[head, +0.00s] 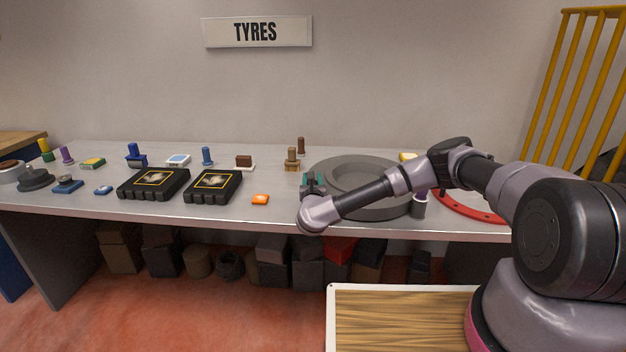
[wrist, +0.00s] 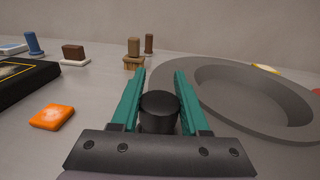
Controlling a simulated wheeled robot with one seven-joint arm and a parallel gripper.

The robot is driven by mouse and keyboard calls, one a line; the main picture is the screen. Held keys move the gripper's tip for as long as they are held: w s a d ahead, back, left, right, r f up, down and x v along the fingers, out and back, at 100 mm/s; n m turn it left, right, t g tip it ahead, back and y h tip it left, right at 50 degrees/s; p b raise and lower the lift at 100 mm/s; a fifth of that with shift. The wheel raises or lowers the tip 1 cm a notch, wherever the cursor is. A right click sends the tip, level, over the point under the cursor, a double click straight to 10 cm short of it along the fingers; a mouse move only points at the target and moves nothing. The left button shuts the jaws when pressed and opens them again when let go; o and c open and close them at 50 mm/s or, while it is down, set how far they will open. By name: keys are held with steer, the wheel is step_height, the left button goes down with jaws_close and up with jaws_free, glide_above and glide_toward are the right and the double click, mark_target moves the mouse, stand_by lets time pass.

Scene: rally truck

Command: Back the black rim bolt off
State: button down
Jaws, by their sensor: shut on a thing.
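The black rim bolt (wrist: 159,108) shows in the wrist view as a round black head between the teal fingers of my gripper (wrist: 160,88). My gripper is shut on it. In the head view my gripper (head: 313,183) is at the left edge of the grey rim (head: 345,204), and I cannot make out the bolt there. The rim also fills the right of the wrist view (wrist: 215,98), lying flat on the bench. The bolt's lower part is hidden, so I cannot tell whether it sits in a thread.
An orange block (head: 260,199) and two black cases (head: 213,186) (head: 153,184) lie left of my gripper. A tan bolt on a base (head: 292,159) stands behind. A dark cylinder with a purple top (head: 419,207) and a red ring (head: 470,207) are at the right.

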steer(key=shift+s+a+f+n+g+y, duration=0.1)
steer(key=shift+s+a+n+g+y, duration=0.4)
steer(key=shift+n+g+y, duration=2.5)
steer(key=shift+s+a+r+n+g+y, duration=0.1)
steer(key=shift+s+a+n+g+y, duration=0.45)
steer(key=shift+n+g+y, duration=2.45)
steer(key=shift+s+a+f+n+g+y, duration=0.1)
steer(key=shift+s+a+n+g+y, duration=0.4)
steer(key=shift+n+g+y, duration=2.5)
steer(key=g, duration=0.1)
steer(key=g+h, duration=0.1)
steer(key=shift+s+d+n+g, duration=0.2)
steer(key=shift+n+g, duration=0.1)
steer(key=shift+n, duration=0.1)
steer(key=shift+c, duration=2)
jaws_free()
steer(key=d, duration=0.3)
steer(key=w+d, duration=0.1)
steer(key=d, duration=0.6)
steer(key=shift+w+d, duration=0.25)
steer(key=shift+d, duration=0.1)
